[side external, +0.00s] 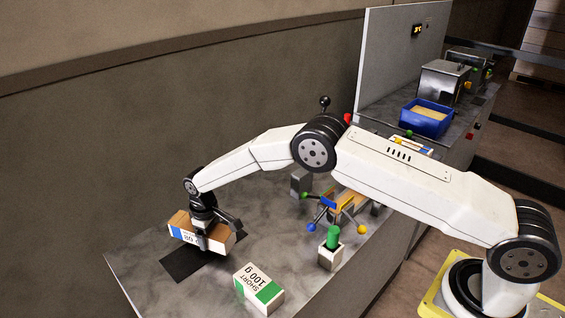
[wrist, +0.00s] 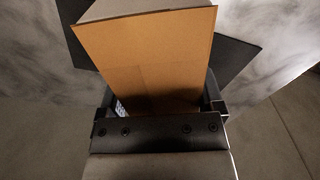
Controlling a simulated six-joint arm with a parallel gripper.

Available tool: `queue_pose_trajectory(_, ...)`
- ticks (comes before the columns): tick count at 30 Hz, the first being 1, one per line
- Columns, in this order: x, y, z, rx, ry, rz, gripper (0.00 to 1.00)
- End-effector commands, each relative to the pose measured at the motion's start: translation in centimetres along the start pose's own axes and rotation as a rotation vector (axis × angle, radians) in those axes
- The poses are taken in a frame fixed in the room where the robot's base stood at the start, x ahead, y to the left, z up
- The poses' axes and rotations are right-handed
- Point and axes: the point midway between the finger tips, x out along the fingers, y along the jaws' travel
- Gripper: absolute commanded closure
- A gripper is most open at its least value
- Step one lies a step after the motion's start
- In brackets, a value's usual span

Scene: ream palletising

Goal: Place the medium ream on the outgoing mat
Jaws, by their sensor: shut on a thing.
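My gripper (side external: 203,238) is shut on a ream (side external: 183,232) with a brown wrapper and a white and blue label, at the left end of the grey table. In the wrist view the ream (wrist: 148,55) shows its brown face between the jaws of my gripper (wrist: 162,105). A black mat (side external: 178,264) lies under the ream, and a dark edge of the mat (wrist: 235,47) shows beside it in the wrist view. I cannot tell whether the ream touches the mat. The ream's size wording is not readable.
A holder with a green cylinder (side external: 331,250) and a rack with coloured balls (side external: 335,208) stand farther right. A blue bin (side external: 426,120) stands at the back.

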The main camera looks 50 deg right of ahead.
Motion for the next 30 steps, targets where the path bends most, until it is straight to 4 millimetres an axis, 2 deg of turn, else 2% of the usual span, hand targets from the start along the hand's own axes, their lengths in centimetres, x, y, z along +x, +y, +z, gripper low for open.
queue_pose_trajectory(4, 0.4, 0.1, -0.4, 0.0, 0.003, 0.0, 0.85)
queue_pose_trajectory(13, 3.2, 0.1, -0.4, -0.001, 0.004, 0.0, 0.85)
queue_pose_trajectory(28, 3.7, 0.1, -0.4, -0.001, 0.004, 0.0, 0.85)
queue_pose_trajectory(29, 3.7, 0.0, -0.3, -0.001, 0.002, 0.0, 0.05)
queue_pose_trajectory(30, 3.7, 0.0, -0.3, -0.001, 0.002, 0.0, 0.0)
